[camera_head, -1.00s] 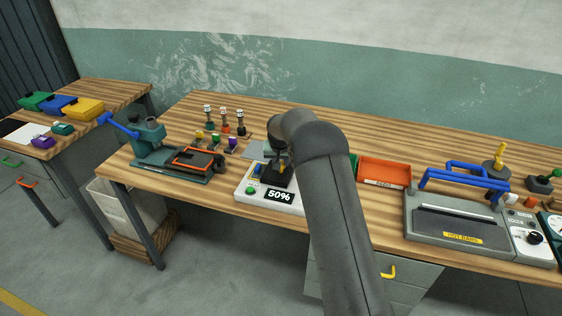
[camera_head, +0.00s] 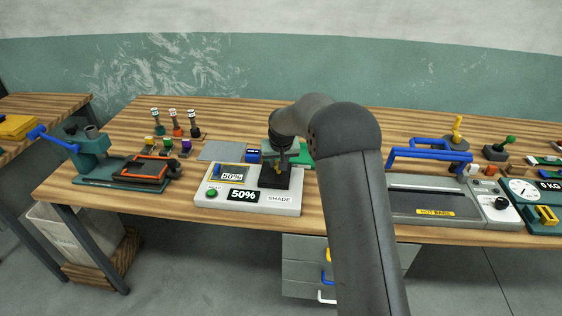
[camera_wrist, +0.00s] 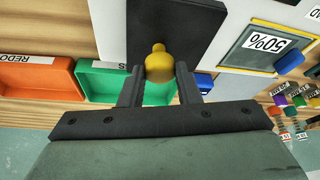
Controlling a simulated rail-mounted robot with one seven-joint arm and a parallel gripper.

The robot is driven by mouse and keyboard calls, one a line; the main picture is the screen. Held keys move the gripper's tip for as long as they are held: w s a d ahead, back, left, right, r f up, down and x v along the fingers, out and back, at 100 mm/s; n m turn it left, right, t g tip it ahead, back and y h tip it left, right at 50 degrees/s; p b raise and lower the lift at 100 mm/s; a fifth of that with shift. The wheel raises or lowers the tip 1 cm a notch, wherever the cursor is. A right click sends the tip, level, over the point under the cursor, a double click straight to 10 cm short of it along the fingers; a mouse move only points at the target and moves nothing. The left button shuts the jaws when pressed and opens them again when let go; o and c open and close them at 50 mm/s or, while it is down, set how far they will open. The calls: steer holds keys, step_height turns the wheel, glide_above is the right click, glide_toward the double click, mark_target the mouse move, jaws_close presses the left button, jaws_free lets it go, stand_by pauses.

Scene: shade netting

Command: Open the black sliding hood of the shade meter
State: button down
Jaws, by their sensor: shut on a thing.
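The shade meter (camera_head: 250,209) is a white box on the bench, with a green button at its left, a black "50%" label and a "SHADE" label. Its black sliding hood (camera_head: 273,180) lies at the right side of its top. The window with a "50%" card (camera_head: 232,176) is uncovered to the left of the hood. In the wrist view, the hood (camera_wrist: 185,30) carries a yellow knob (camera_wrist: 159,65), and the window (camera_wrist: 262,45) is clear of the hood. My gripper (camera_wrist: 160,75) is shut on the yellow knob, one finger on each side.
A green tray (camera_wrist: 110,83) and an orange tray (camera_wrist: 35,78) lie beside the meter. A teal press (camera_head: 95,160) stands to the left, with small coloured pieces behind it. A grey sealer (camera_head: 430,205) with blue handles stands to the right.

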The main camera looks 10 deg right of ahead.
steer(key=c, duration=1.1)
jaws_free()
steer(key=shift+d, duration=0.3)
steer(key=shift+o, duration=0.2)
steer(key=b+v, duration=0.3)
steer(key=v, duration=1.4)
steer(key=shift+r, duration=0.25)
steer(key=shift+s+a, duration=0.1)
steer(key=s+d+f+g, duration=0.1)
steer(key=s+f, duration=0.2)
steer(key=s, duration=1)
steer(key=s+d+f+g, duration=0.1)
steer(key=s+f, duration=0.3)
steer(key=s, duration=0.9)
steer(key=s+d+f+g, duration=0.2)
steer(key=s+d+f, duration=0.1)
steer(key=s, duration=1)
steer(key=shift+d+f, duration=0.2)
steer(key=shift+f, duration=0.35)
